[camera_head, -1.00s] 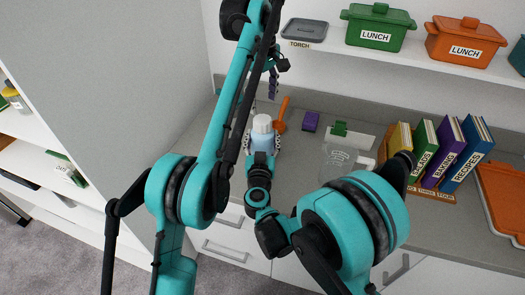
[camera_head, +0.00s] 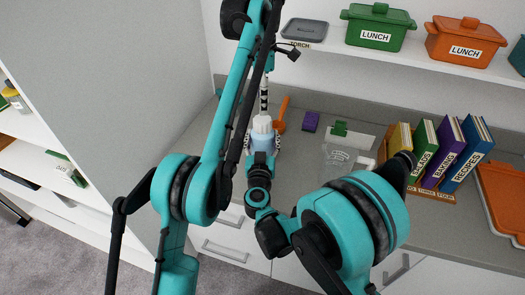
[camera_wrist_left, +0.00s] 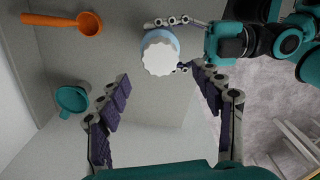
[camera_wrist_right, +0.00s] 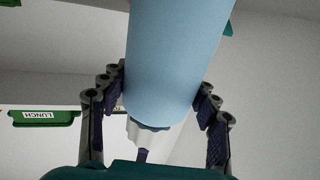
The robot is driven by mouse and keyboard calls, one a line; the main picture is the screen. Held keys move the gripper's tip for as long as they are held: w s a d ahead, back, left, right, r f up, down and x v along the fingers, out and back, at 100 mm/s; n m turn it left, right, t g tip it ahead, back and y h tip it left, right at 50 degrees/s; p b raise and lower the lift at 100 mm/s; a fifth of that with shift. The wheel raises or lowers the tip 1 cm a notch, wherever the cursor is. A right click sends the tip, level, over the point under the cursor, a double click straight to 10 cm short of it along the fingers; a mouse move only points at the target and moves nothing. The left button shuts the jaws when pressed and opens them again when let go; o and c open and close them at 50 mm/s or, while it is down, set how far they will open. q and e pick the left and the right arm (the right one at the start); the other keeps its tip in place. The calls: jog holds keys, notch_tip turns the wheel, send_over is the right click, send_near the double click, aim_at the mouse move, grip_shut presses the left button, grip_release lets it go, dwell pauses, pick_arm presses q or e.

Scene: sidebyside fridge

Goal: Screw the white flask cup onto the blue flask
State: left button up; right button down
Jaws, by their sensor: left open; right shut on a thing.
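The blue flask (camera_head: 262,144) stands upright at the counter's front-left part, with the white flask cup (camera_head: 262,124) on its top. Whether the cup's thread is tight cannot be seen. My right gripper (camera_wrist_right: 163,90) is shut around the flask's body, a finger on each side. My left gripper (camera_head: 264,106) is above the cup, its fingers pointing down and seen edge-on. In the left wrist view its fingers are spread and empty, and the cup (camera_wrist_left: 160,59) lies beyond the fingertips, apparently clear of them. The flask's lower part is hidden behind my right wrist in the head view.
An orange scoop (camera_wrist_left: 88,23) and a teal mug (camera_wrist_left: 72,99) are close to the flask. A purple block (camera_head: 310,121), a clear jug (camera_head: 340,155) and labelled books (camera_head: 470,150) stand to the right. The shelf (camera_head: 340,45) with lunch boxes overhangs the back.

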aim_at(263, 119)
pick_arm(q)
jog(key=shift+f, duration=4)
